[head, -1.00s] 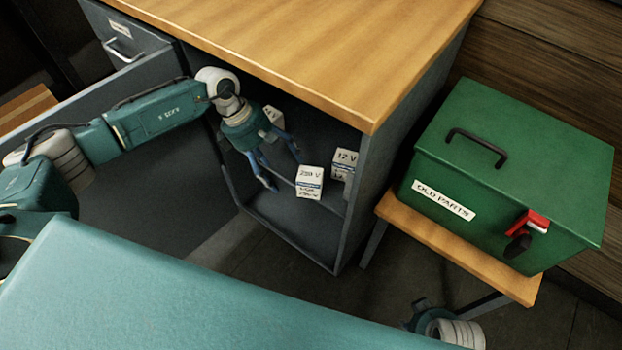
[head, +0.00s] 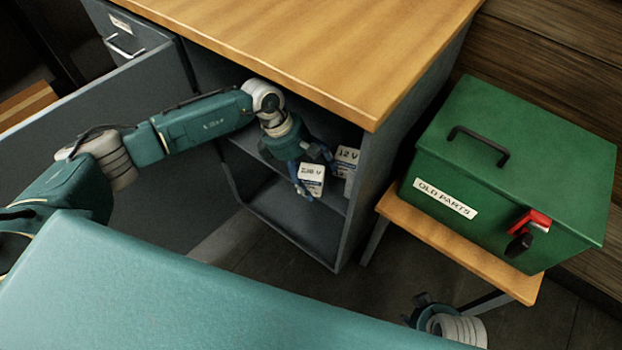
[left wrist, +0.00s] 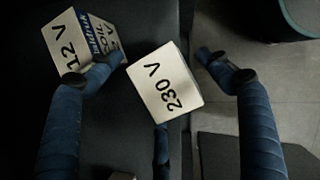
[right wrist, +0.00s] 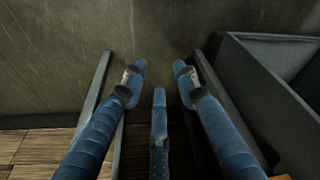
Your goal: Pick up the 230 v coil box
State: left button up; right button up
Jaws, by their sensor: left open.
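The 230 V coil box (head: 311,181) is white with black lettering and stands on the cabinet shelf near its front edge. In the left wrist view the box (left wrist: 164,92) sits between my left gripper's spread fingers, turned at an angle to them. My left gripper (head: 312,168) is inside the cabinet opening at the box, with its fingers open; the left wrist view (left wrist: 160,60) shows a gap at the right finger. Whether the left finger touches the box I cannot tell. My right gripper (right wrist: 160,72) is open and empty, away from the cabinet.
A 12 V box (head: 347,156) stands close to the right of the 230 V box; it also shows in the left wrist view (left wrist: 75,45). The wooden cabinet top (head: 310,40) overhangs the shelf. A green old parts box (head: 510,165) stands on a stool at right.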

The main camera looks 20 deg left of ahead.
pick_arm(q)
jog(key=c, duration=1.4)
jog(key=shift+c, duration=0.2)
pick_arm(e)
jog(key=shift+s+d+f, duration=0.15)
jog(key=shift+s+f, duration=0.1)
jog(key=shift+s, duration=0.05)
pick_arm(q)
jog(key=shift+r, duration=0.1)
